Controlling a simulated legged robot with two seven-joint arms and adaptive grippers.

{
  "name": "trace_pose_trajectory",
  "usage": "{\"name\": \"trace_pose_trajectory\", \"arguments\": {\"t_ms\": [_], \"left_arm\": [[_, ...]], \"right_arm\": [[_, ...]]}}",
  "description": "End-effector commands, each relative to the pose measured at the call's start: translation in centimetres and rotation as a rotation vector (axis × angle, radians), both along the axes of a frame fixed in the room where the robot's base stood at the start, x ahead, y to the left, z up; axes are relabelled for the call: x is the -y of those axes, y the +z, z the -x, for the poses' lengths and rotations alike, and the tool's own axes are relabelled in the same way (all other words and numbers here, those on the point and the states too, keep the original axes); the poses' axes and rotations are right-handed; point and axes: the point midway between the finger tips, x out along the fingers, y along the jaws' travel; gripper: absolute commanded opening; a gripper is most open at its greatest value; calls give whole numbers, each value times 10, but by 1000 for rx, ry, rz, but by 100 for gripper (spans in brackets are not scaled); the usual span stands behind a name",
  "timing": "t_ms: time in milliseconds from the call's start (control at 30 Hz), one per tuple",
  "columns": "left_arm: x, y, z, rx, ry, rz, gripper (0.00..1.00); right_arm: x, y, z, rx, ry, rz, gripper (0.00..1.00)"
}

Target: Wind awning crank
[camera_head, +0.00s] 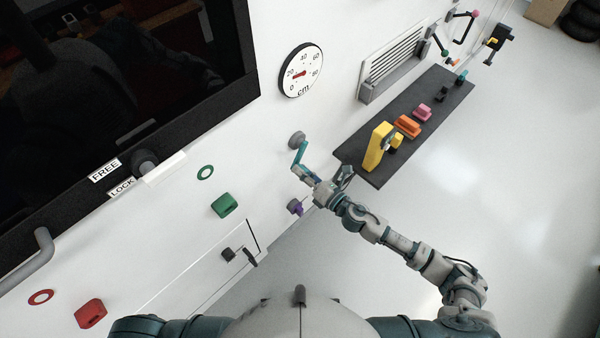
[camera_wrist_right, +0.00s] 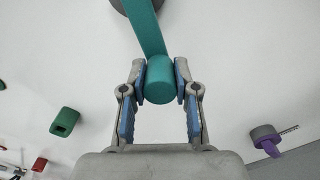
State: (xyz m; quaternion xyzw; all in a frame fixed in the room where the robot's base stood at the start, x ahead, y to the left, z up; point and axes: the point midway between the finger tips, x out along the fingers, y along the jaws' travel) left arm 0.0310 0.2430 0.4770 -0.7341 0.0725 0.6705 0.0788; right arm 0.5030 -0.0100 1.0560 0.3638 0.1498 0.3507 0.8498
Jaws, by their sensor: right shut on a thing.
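The awning crank is a teal arm (camera_head: 300,155) on a round grey hub (camera_head: 296,138) on the white motorhome wall. In the right wrist view the teal arm (camera_wrist_right: 146,30) runs down from the grey hub to a rounded teal handle (camera_wrist_right: 159,82). My right gripper (camera_head: 306,174) is at the handle end. In the right wrist view its blue-padded fingers (camera_wrist_right: 160,90) are shut on the handle, one on each side. A round dial (camera_head: 301,70) marked in cm, with a red needle, is above the crank. My left gripper is not in view.
A dark shelf (camera_head: 380,177) with yellow, orange and pink items is right of my right gripper. A purple-handled knob (camera_head: 295,207) is below the crank. A green block (camera_head: 225,205) and a FREE/LOCK lever (camera_head: 145,162) are to the left. The floor at right is clear.

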Motion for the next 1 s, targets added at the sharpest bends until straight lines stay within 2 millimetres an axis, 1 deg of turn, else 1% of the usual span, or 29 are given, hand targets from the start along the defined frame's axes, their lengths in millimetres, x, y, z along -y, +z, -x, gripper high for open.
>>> {"name": "trace_pose_trajectory", "arguments": {"t_ms": [33,500,800,1000], "left_arm": [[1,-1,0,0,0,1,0],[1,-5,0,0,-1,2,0],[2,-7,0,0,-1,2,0],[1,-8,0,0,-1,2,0]], "right_arm": [[4,0,-5,35,-6,33,0],[26,-8,-27,351,-8,348,0],[38,-6,-40,537,-8,536,0],[45,-3,-47,633,-8,632,0]]}}
